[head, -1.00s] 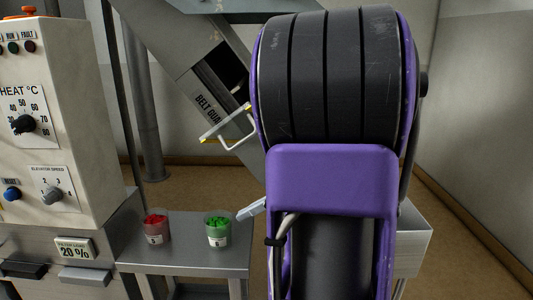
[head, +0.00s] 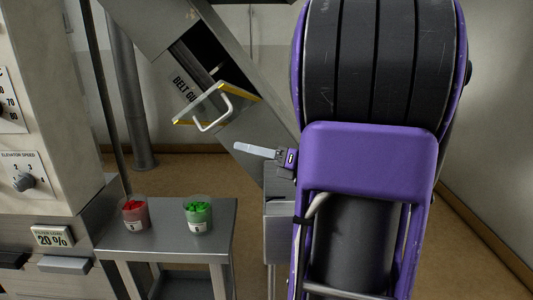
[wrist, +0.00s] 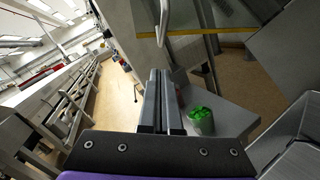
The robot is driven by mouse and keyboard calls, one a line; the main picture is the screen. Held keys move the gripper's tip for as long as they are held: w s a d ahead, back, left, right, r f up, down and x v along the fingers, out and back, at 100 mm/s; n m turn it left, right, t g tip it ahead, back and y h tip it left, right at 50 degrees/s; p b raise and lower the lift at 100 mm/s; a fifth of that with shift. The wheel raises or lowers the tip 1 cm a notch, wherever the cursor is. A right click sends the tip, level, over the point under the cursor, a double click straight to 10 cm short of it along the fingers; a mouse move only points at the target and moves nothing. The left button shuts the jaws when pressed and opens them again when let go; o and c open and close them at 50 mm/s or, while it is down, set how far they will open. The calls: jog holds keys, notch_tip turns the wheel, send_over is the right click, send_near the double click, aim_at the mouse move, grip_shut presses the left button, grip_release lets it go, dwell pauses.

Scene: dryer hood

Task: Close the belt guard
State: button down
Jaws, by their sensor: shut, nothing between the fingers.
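The belt guard (head: 221,103) is a clear panel with yellow-striped edges and a pale bar handle (head: 213,120). It stands out, open, from the slanted grey chute, with the dark opening (head: 205,47) uncovered above it. In the wrist view the guard (wrist: 205,27) is at the top, with its handle (wrist: 163,22) just beyond my fingertips. My gripper (head: 237,147) is shut and empty, below and right of the handle in the head view, apart from it. In the wrist view my gripper (wrist: 160,73) points towards the handle. My arm hides part of the chute's lower right.
A small metal table (head: 165,240) below holds a cup of red pieces (head: 134,213) and a cup of green pieces (head: 198,217). A control cabinet (head: 45,120) stands at left. A grey post (head: 125,90) rises behind. Open floor lies behind the table.

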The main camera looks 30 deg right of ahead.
aim_at(229, 115)
jog(key=w+a+r, duration=0.1)
jog(key=w+r, duration=0.1)
jog(key=w, duration=0.3)
jog(key=shift+w+a+r, duration=0.2)
jog(key=shift+a+r, duration=0.1)
jog(key=shift+r, duration=0.1)
